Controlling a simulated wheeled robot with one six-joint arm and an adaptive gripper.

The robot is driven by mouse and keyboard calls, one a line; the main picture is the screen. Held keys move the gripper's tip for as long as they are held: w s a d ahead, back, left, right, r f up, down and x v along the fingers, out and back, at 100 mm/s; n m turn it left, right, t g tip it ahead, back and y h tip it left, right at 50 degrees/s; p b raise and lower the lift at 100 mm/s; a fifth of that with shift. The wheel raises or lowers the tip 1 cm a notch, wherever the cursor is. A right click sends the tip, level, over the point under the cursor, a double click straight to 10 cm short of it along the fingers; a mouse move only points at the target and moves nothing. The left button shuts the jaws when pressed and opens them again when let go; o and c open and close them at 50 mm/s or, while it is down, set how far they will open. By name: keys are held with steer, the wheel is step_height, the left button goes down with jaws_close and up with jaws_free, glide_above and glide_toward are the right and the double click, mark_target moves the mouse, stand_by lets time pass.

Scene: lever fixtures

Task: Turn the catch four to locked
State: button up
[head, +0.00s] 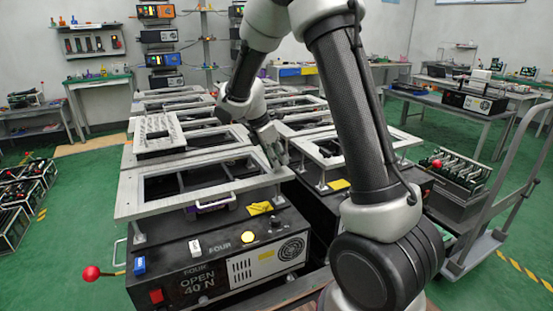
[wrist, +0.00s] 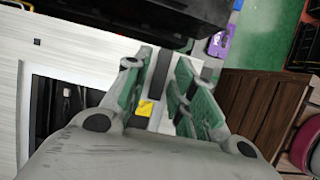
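A black box (head: 200,262) marked "FOUR" and "OPEN 40 N" stands at the front left in the head view. A lever with a red ball knob (head: 91,272) sticks out from its left side, roughly level. I cannot tell which part of the box is the catch itself. My gripper (head: 278,160) is above the right edge of the grey frame over this box, well apart from the red knob. The red knob does not show there.
The grey frame (head: 133,196) stands on posts above the box, with a purple handle (head: 214,203) beneath it. More frames stand behind and to the right. A trolley (head: 487,245) is at the right. Green floor (head: 70,235) is free at the left.

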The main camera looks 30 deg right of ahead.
jaws_close()
steer(key=shift+w+m, duration=0.1)
steer(key=shift+m, duration=0.3)
steer(key=m+g, duration=0.1)
steer(key=m, duration=0.2)
steer(key=shift+w+m+g+y, duration=0.15)
steer(key=shift+m+g+y, duration=0.15)
steer(key=shift+m+g, duration=0.1)
steer(key=m+g+y, duration=0.1)
steer(key=m, duration=0.3)
steer(key=shift+w+d+m, duration=0.1)
steer(key=shift+m, duration=0.2)
steer(key=m+g+y, duration=0.1)
steer(key=m, duration=0.3)
steer(key=shift+d, duration=0.15)
steer(key=m+y, duration=0.1)
steer(key=m, duration=0.1)
steer(key=m+y, duration=0.1)
steer(key=m, duration=0.1)
steer(key=shift+d+m+g, duration=0.1)
steer(key=shift+m+g, duration=0.2)
steer(key=shift+w, duration=0.1)
